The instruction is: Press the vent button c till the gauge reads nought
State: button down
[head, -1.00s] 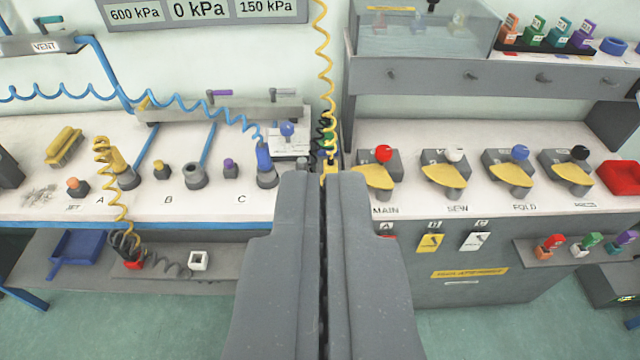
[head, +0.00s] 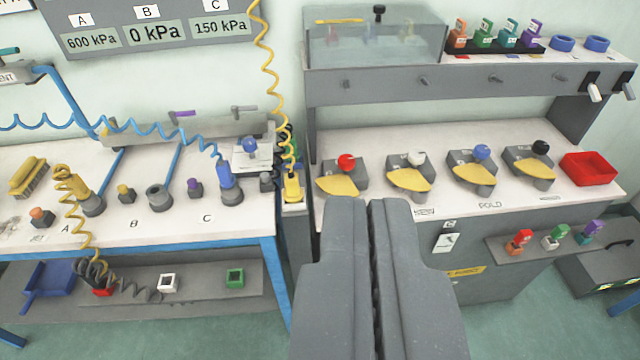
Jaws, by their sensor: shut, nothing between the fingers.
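The gauge panel (head: 160,30) at the top left reads 600 kPa under A, 0 kPa under B and 150 kPa under C. A small grey-topped piece (head: 267,181) stands just right of the plug. I cannot read which button is vent c. My gripper (head: 375,202) is shut and empty. In the picture it lies right of the C station, below the yellow pedals.
Yellow pedals with coloured knobs (head: 346,162) line the right bench, with a red tray (head: 588,169) at its end. A yellow coiled hose (head: 268,70) hangs between the benches. A blue coiled hose (head: 165,130) runs above the ports. A gap separates the benches.

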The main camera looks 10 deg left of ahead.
aim_at(265, 176)
jog(key=z, duration=2.35)
jog(key=k, duration=0.1)
jog(key=i, duration=0.95)
jog(key=u, duration=3.25)
jog(key=i, duration=0.5)
